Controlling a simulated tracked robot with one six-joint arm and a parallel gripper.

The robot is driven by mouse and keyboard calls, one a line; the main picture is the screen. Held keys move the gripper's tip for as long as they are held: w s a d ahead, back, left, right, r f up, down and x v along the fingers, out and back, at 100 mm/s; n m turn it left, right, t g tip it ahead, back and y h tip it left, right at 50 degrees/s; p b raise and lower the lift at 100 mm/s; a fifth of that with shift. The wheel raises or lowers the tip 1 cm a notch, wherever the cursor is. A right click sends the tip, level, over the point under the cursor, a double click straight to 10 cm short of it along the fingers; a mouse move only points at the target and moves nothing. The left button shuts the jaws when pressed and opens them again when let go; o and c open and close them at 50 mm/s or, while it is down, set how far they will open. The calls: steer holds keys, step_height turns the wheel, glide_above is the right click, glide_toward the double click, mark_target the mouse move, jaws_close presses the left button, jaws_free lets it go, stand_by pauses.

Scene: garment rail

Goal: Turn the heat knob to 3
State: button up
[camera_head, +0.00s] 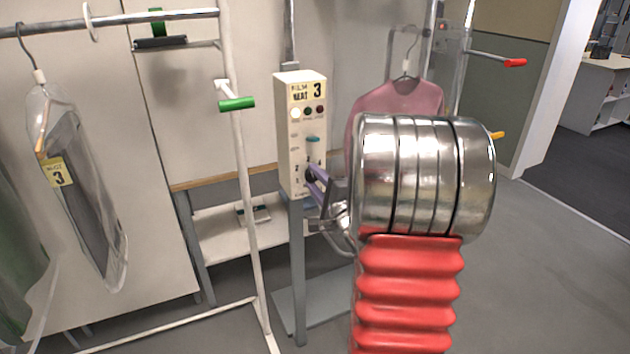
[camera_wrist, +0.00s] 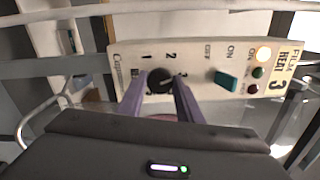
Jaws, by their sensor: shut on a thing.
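The white control box (camera_head: 302,132) stands on a grey post, with a "HEAT 3" sign and small lamps at its top. The heat knob (camera_wrist: 160,78) is round and black with a pale pointer mark. The numbers 1, 2 and 3 are printed around it, and the mark points roughly toward the 3; its exact setting is hard to read. My gripper (camera_wrist: 157,90) has its two purple fingers closed on the knob from both sides. In the head view, my gripper (camera_head: 316,178) reaches the lower face of the box and partly hides the knob.
A teal switch (camera_wrist: 226,80) sits beside the knob, between ON and OFF labels; the white lamp (camera_wrist: 263,54) looks lit. A white rail upright (camera_head: 240,170) with a green peg stands left of the box. A pink garment (camera_head: 395,100) hangs behind my arm.

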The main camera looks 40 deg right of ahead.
steer(key=m, duration=0.3)
steer(key=shift+s+d+f+m, duration=0.15)
steer(key=shift+f+m, duration=0.1)
steer(key=shift+m, duration=0.15)
steer(key=o, duration=1)
steer(key=shift+r, duration=0.1)
steer(key=shift+o, duration=0.2)
